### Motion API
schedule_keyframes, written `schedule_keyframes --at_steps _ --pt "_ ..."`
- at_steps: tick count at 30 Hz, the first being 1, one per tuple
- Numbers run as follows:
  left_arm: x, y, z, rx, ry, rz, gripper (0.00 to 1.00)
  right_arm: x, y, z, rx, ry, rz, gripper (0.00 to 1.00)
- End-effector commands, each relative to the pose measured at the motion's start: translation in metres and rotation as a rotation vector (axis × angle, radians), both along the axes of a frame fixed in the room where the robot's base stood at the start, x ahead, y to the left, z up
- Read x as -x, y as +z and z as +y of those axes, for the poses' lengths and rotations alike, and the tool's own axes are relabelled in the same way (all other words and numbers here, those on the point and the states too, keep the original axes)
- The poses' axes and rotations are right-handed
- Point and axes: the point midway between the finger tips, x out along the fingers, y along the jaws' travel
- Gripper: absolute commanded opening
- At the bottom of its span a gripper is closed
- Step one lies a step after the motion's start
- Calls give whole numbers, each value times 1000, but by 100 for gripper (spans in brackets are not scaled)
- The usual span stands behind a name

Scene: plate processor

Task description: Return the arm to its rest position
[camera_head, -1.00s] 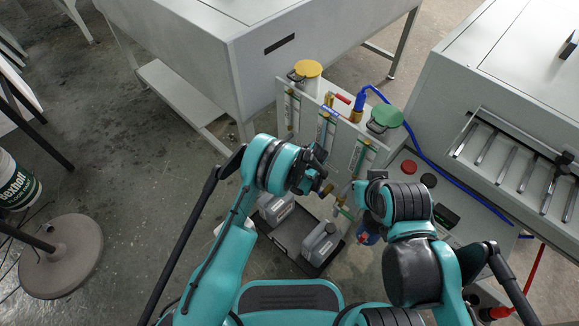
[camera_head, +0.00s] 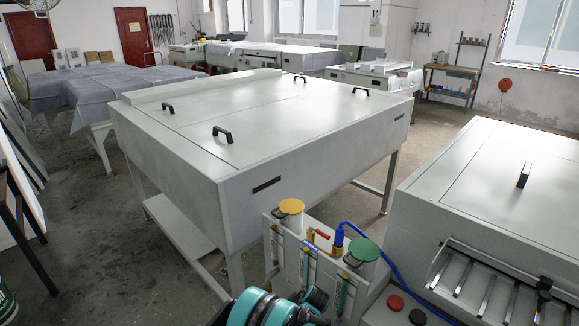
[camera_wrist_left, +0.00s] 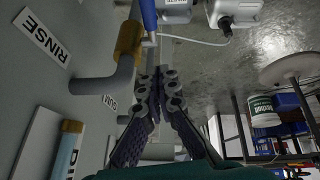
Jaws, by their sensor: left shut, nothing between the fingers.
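My left arm (camera_head: 265,308), teal and black, shows only at the bottom edge of the head view, in front of the panel. Its fingers cannot be made out there. In the left wrist view my left gripper (camera_wrist_left: 166,82) has its fingertips together with nothing between them. It is close beside a grey bent pipe (camera_wrist_left: 108,80) with a brass fitting (camera_wrist_left: 128,42), which stands on the panel marked RINSE (camera_wrist_left: 45,38). I cannot tell whether they touch. My right arm and gripper are not in view.
The upright panel (camera_head: 285,245) carries a yellow cap (camera_head: 291,206), a green cap (camera_head: 363,248) and a blue hose (camera_head: 378,262). A big white machine (camera_head: 220,165) stands behind it, another (camera_head: 470,200) at right. Grey floor (camera_head: 85,235) is open at left.

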Motion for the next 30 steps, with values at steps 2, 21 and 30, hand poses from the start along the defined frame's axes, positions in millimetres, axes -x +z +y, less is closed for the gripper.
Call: schedule_keyframes --at_steps 2,21,30 --pt "0 33 11 0 -35 13 0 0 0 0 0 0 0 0" --pt "120 277 125 -22 -510 57 0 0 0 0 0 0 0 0" --pt "220 315 161 -79 -712 17 0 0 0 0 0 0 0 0"
